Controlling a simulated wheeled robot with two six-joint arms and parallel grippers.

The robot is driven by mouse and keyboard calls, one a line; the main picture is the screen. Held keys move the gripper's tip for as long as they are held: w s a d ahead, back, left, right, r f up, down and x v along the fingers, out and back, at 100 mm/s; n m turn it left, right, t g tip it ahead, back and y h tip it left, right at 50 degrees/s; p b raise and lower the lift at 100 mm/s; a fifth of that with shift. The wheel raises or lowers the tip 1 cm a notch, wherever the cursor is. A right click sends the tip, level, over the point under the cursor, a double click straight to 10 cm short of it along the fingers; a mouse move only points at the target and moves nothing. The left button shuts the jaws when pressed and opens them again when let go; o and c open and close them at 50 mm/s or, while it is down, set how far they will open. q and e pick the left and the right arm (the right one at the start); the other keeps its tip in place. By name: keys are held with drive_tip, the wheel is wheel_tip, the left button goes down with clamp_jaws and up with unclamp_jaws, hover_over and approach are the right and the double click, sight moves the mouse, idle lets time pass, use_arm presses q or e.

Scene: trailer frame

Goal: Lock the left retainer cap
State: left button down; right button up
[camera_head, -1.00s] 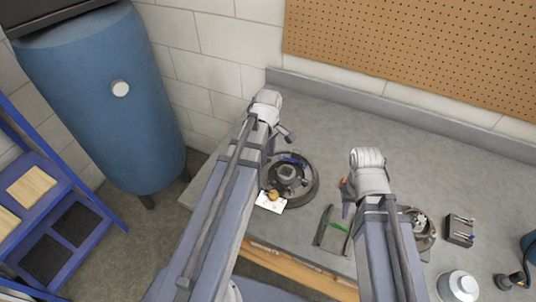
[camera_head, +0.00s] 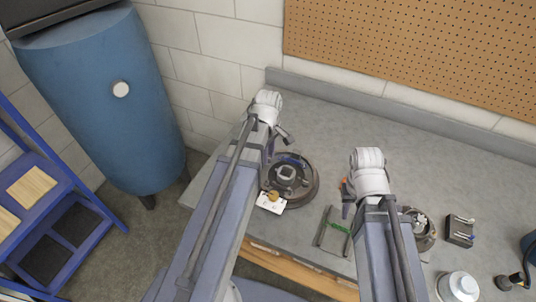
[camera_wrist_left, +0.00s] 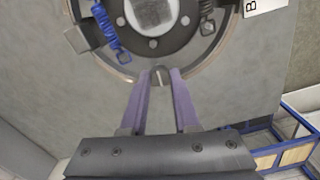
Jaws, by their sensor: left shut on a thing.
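The round dark brake assembly (camera_head: 314,190) lies on the bench in front of my arms. In the left wrist view its plate (camera_wrist_left: 112,62) fills the top, with a pale square hub (camera_wrist_left: 152,14) and a blue spring (camera_wrist_left: 106,28). My left gripper (camera_wrist_left: 161,78) is over the lower edge of the plate. Its purple fingers are shut on a small grey round piece (camera_wrist_left: 160,75), seemingly the left retainer cap. I cannot tell whether the cap is turned or locked. My right gripper (camera_head: 347,200) hangs over the bench to the right; its jaw opening is unclear.
A white card (camera_head: 271,204) with a brass-coloured piece (camera_head: 273,196) lies beside the assembly. A grey tray with a green item (camera_head: 334,230), another hub part (camera_head: 422,228), a small dark tool block (camera_head: 460,230) and a white-topped can (camera_head: 462,284) stand right. The bench's back is clear.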

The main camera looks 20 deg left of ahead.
use_arm(q)
drive_tip(key=m, duration=0.8)
drive_tip(key=shift+m, duration=0.4)
drive_tip(key=m, duration=0.4)
drive_tip(key=shift+m, duration=2.1)
drive_tip(key=c, duration=0.6)
unclamp_jaws()
drive_tip(key=shift+c, duration=0.2)
